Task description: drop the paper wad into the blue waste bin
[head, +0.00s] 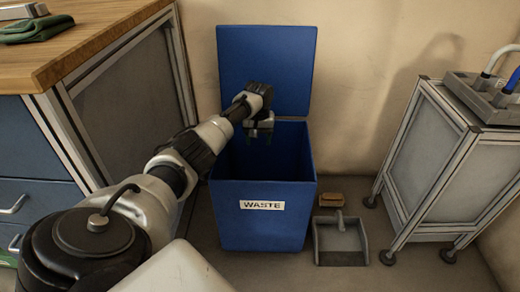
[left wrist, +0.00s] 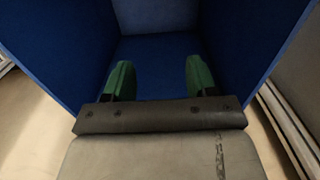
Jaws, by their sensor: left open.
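The blue waste bin (head: 262,225) stands on the floor by the wall, its lid (head: 267,70) raised and a white WASTE label on its front. My left gripper (head: 261,132) is above the bin's opening, toward the back near the lid. In the left wrist view its two green-padded fingers (left wrist: 160,78) are apart with nothing between them, and blue bin walls (left wrist: 265,45) surround them. I see no paper wad in either view; part of the bin's inside is dark or hidden. My right gripper is not in view.
A wood-topped workbench (head: 85,45) with blue drawers stands at the left, a green cloth (head: 38,28) on it. A grey dustpan (head: 340,238) and a small brown brush (head: 330,200) lie right of the bin. A wheeled grey cart (head: 440,165) stands at the right.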

